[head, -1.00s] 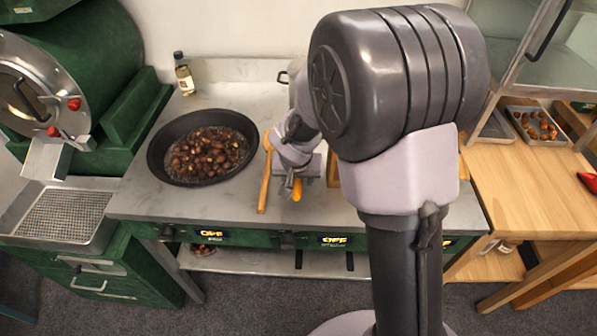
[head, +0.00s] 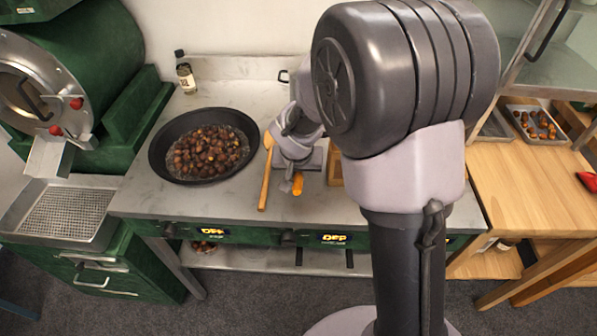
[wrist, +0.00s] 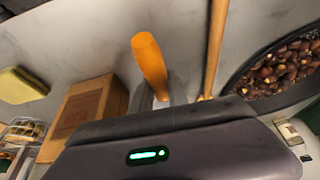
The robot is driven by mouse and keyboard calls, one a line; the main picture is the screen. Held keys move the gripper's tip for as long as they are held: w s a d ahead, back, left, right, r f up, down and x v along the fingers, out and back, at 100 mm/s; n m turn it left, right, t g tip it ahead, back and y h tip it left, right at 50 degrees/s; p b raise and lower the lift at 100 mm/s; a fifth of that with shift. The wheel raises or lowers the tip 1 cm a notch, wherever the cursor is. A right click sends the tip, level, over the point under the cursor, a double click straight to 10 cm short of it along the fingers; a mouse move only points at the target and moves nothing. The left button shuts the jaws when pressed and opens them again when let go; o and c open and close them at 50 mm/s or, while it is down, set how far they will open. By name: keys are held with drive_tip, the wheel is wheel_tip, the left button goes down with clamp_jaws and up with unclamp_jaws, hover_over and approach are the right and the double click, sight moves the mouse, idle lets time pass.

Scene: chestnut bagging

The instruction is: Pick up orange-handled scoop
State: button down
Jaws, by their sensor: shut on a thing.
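The orange handle of the scoop (head: 298,185) sticks out below my gripper (head: 291,178) in the head view, over the steel counter to the right of the pan. In the wrist view the orange handle (wrist: 150,62) stands up between the fingers of my gripper (wrist: 160,97). The gripper is shut on the scoop. The rest of the scoop is hidden by the gripper body and arm. I cannot tell whether the scoop touches the counter.
A black pan (head: 155,160) of chestnuts stands on the counter (head: 140,198). A wooden utensil (head: 265,185) lies between pan and gripper. A wooden box (wrist: 92,105) is close on the other side. A bottle (head: 185,75) stands at the back.

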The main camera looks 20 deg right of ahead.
wheel_tip(320, 180, up, 2)
drive_tip(key=shift+p, duration=0.35)
drive_tip(key=s+a+r+b, duration=0.1)
drive_tip(key=s+a, duration=0.4)
drive_tip(key=s, duration=1)
drive_tip(key=shift+r+b, duration=0.15)
drive_tip(key=shift+b, duration=0.6)
drive_tip(key=shift+a+r, duration=0.1)
